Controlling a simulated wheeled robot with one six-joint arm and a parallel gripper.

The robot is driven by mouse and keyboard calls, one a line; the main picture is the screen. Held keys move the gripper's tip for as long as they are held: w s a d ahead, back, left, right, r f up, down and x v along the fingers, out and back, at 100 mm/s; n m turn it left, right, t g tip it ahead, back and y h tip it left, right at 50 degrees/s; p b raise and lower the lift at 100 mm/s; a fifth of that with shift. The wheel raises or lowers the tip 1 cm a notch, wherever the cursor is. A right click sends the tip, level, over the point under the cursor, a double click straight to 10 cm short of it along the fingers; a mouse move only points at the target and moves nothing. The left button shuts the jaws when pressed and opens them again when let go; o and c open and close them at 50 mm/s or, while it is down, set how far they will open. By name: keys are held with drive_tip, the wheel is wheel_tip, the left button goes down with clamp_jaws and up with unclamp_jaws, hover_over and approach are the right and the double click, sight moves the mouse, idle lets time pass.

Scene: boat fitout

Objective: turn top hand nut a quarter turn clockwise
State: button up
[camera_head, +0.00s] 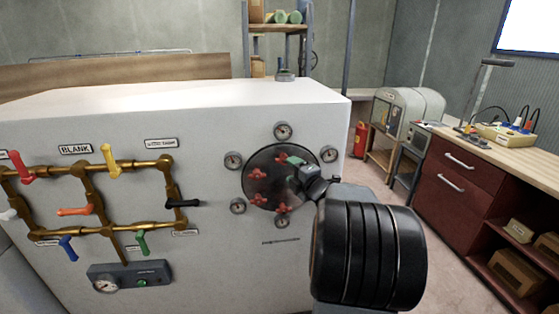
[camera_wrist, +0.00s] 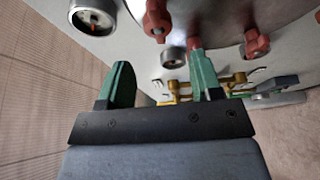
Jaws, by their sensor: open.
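A dark round cover (camera_head: 262,187) on the front of the white cabinet carries several red hand nuts. The top hand nut (camera_head: 280,157) sits near the cover's upper edge, just up and left of my gripper (camera_head: 296,168). My gripper's green fingers are spread apart with nothing seen between them in the wrist view (camera_wrist: 160,62). There, one red nut (camera_wrist: 157,20) lies beyond the gap, another (camera_wrist: 193,43) is partly behind the right fingertip, and a third (camera_wrist: 255,42) is further right. Whether any finger touches a nut cannot be told. My wrist hides the cover's right part.
Several round gauges ring the cover, one above it (camera_head: 283,131) and one at upper right (camera_head: 329,154). Brass pipes with coloured valve handles (camera_head: 75,210) are at left. A workbench (camera_head: 465,160) stands at right, with open floor between.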

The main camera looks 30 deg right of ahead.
sight(281, 162)
drive_tip(key=w, duration=0.4)
drive_tip(key=w+p, duration=0.1)
drive_tip(key=w, duration=0.3)
drive_tip(key=shift+d, duration=0.2)
drive_tip(key=c, duration=0.9)
